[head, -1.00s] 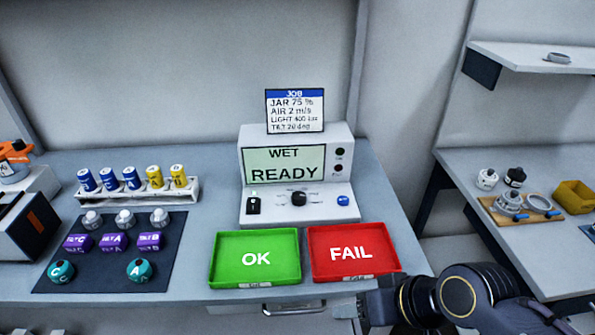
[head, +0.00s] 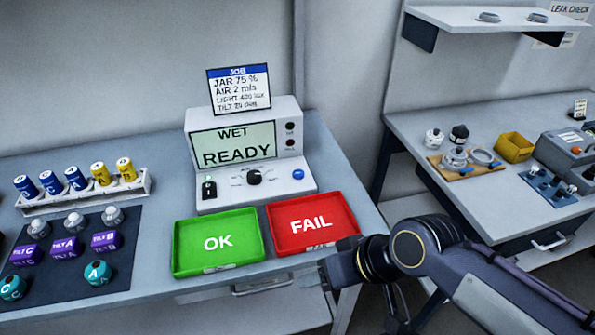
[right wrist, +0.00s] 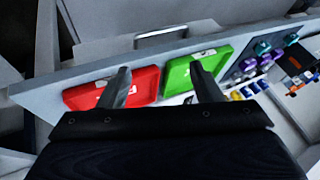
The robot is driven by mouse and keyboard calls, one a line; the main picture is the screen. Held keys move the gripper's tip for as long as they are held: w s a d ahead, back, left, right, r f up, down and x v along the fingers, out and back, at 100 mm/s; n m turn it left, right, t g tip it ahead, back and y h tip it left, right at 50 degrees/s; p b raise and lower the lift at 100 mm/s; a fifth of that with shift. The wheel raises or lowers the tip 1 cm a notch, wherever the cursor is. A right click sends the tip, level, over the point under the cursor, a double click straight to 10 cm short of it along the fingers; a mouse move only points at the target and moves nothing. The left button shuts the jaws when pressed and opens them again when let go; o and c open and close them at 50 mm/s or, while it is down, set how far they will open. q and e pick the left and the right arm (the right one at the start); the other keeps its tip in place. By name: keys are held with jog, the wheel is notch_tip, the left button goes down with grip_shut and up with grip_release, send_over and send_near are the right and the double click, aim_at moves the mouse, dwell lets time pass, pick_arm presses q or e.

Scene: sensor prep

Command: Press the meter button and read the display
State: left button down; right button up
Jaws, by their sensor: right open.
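The grey meter (head: 250,112) stands on the bench, its display (head: 234,146) reading "WET READY". My left gripper is out of view.
A green OK tray (head: 182,266) and red FAIL tray (head: 276,246) lie empty before the meter. A rack (head: 90,195) of blue and yellow cylinders and a dark mat (head: 70,262) with several sensors are left. A second bench (head: 430,205) stands right.

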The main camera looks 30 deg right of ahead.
grip_shut()
dwell(0.5)
dwell(1.4)
